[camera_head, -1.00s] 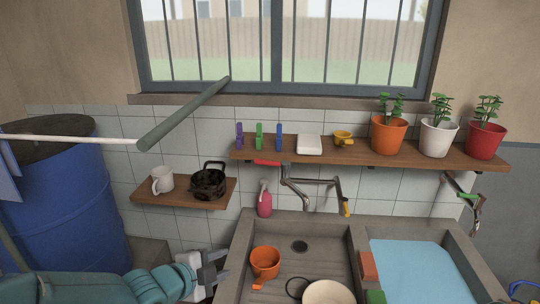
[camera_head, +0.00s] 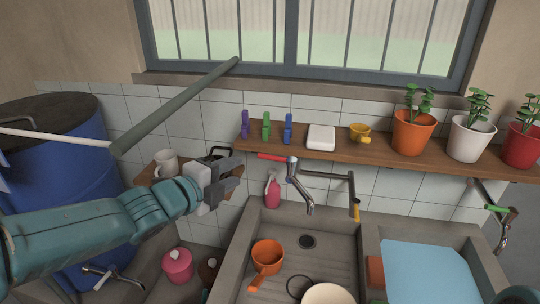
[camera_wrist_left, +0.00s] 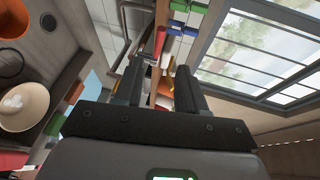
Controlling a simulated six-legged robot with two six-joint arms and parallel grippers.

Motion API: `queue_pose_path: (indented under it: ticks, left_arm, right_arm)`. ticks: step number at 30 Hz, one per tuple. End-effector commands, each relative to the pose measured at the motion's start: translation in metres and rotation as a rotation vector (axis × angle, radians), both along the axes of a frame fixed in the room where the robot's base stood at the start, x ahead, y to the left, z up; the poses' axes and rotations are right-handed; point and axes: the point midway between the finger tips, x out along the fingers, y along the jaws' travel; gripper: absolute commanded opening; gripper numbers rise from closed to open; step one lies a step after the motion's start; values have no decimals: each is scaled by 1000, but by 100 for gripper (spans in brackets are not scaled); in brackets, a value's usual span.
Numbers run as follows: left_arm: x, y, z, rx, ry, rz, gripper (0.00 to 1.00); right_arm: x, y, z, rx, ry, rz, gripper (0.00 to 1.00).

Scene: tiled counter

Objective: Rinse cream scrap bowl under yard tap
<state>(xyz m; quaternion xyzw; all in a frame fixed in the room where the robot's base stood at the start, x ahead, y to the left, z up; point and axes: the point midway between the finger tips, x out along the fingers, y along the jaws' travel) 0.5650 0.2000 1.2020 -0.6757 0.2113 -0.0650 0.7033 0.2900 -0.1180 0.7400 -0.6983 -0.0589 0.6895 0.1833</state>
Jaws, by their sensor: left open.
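The cream bowl (camera_head: 328,293) sits in the left sink basin, cut off by the bottom edge of the head view. It also shows at the left of the left wrist view (camera_wrist_left: 28,122), with something pale inside. A metal tap with a red handle (camera_head: 272,157) and a spout (camera_head: 303,195) hangs over the same basin, below the shelf. My left gripper (camera_head: 232,170) is open and empty, in front of the small shelf and left of the tap, well apart from the bowl. Its two fingers show in the left wrist view (camera_wrist_left: 158,88). My right gripper is out of view.
An orange dipper (camera_head: 267,252) and a dark ring (camera_head: 299,287) lie in the basin. A white mug (camera_head: 166,163) and dark pot stand near my gripper. A long shelf (camera_head: 385,153) holds pegs, soap, a yellow cup and plants.

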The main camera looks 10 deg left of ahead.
Motion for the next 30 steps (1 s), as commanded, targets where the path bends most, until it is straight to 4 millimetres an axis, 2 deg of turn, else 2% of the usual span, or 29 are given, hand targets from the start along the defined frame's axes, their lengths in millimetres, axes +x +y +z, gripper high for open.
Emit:
queue_pose_path:
  ticks: [9,15,21,30]
  left_arm:
    - [68,-32,-15,-2,3,-3,40]
    - [104,-48,-23,-1,2,-3,40]
    - [123,-55,-28,-1,1,-2,40]
    - [126,-56,-29,-1,1,-1,40]
  right_arm:
    - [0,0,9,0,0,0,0]
    - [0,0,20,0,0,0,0]
    - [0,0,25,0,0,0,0]
    - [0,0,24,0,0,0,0]
